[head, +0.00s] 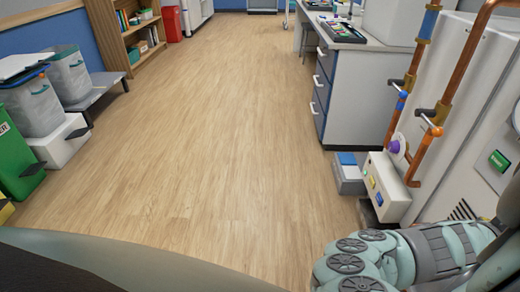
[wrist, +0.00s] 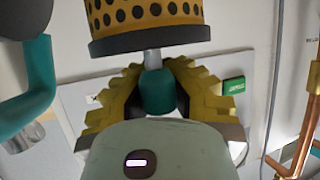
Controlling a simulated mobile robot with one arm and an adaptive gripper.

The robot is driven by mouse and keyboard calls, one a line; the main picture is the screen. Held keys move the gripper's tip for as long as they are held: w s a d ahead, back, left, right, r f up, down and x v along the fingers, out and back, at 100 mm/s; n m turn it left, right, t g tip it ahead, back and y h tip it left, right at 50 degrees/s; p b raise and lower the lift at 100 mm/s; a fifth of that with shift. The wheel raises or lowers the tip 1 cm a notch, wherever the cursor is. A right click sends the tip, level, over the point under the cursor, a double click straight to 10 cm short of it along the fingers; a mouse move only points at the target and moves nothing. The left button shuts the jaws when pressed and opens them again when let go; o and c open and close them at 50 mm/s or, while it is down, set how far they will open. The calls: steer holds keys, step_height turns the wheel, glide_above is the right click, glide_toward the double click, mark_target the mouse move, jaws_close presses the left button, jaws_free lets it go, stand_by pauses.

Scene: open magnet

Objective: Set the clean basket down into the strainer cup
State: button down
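The basket (wrist: 146,18) is yellow, perforated with dark holes, and has a dark grey rim. It is at the top of the wrist view, partly cut off by the frame edge. A short metal stem and a teal knob (wrist: 157,92) extend from it toward my gripper. My gripper (wrist: 157,72) has ridged yellow fingers, closed around the knob from both sides. I cannot make out the strainer cup for certain in either view. The head view does not show the basket or the gripper; only my arm is at its lower right.
A teal bent pipe (wrist: 38,88) hangs at the wrist view's left, under a dark rounded part. Copper pipes (wrist: 306,105) run at its right. The head view shows a white cabinet (head: 468,130) with copper pipes at right, a counter (head: 345,95), and clear wooden floor (head: 200,150).

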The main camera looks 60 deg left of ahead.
steer(key=shift+f+b, duration=1.5)
steer(key=shift+f, duration=0.35)
steer(key=shift+f+b, duration=1.3)
steer(key=shift+f, duration=0.6)
step_height(320, 180, down, 6)
steer(key=b, duration=0.3)
steer(key=shift+f+b, duration=0.2)
steer(key=shift+b, duration=0.2)
stand_by(1.8)
steer(key=c, duration=1.1)
jaws_free()
steer(key=shift+o, duration=0.2)
